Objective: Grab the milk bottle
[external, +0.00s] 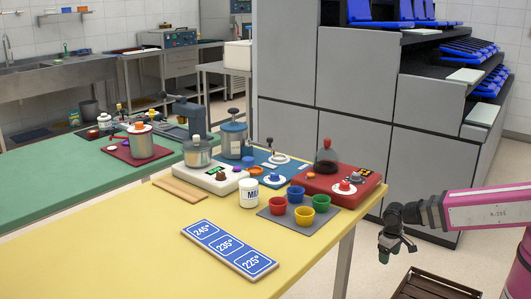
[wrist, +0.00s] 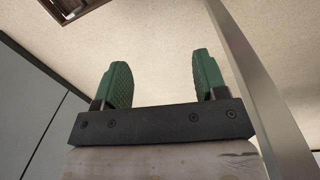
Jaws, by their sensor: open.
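The milk bottle (external: 249,192) is a small white container with dark "MIL" lettering. It stands upright on the yellow table (external: 150,240), left of the coloured cups. My gripper (external: 391,252) hangs off the right end of the table, apart from the bottle and pointing down. In the wrist view, the two green fingers of my gripper (wrist: 161,82) are spread with nothing between them. The bottle does not show in the wrist view.
Red, yellow, blue and green cups stand on a grey mat (external: 268,214) beside the bottle. Behind are a white scale (external: 212,177) and a red device (external: 338,184). A blue temperature sign (external: 229,249) lies in front. A dark crate (external: 435,285) is on the floor below my gripper.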

